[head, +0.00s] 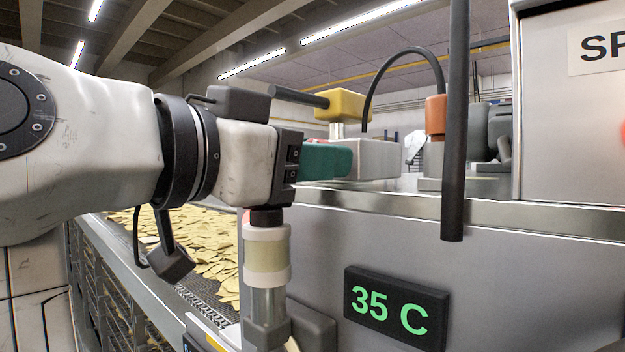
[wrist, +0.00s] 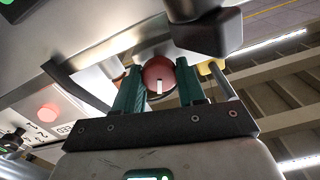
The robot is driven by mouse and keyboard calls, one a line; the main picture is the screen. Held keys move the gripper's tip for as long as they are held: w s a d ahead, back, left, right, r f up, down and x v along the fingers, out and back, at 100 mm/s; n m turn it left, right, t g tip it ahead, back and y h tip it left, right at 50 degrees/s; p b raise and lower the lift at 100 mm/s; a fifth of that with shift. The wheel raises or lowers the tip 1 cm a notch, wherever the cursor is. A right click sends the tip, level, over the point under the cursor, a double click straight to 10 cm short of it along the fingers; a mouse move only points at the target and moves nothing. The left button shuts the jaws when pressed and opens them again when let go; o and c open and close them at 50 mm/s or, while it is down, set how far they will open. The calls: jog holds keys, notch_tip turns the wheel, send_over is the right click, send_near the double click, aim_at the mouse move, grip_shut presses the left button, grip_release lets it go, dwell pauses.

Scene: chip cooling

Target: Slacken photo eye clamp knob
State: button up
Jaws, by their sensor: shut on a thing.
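The clamp knob (wrist: 157,70), round and dull red with a white mark on its face, sits between the two green fingers of my gripper (wrist: 158,80) in the wrist view. The fingers touch it on both sides and are shut on it. In the head view, my gripper (head: 335,162) points right, its green fingers in front of a grey metal block on the machine top. The knob is hidden there, and so are the fingertips in part. An orange sensor-like body (head: 436,114) with a black cable stands further right.
A yellow-handled valve (head: 342,106) stands just behind my fingers. A black vertical post (head: 456,120) hangs in front at right. A green 35 C display (head: 397,308) is on the machine's front. Chips (head: 205,240) lie on the conveyor below my arm. A red lit button (wrist: 47,112) shows in the wrist view.

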jog(key=m+b, duration=0.6)
jog(key=m, duration=0.8)
jog(key=shift+f, duration=0.15)
dwell(0.5)
jog(key=o, duration=1.1)
jog(key=shift+c, duration=0.2)
jog(key=shift+s, duration=0.15)
jog(key=v, duration=1)
jog(key=shift+s+a+p, duration=0.2)
jog(key=shift+a+p, duration=0.05)
jog(key=shift+p, duration=0.1)
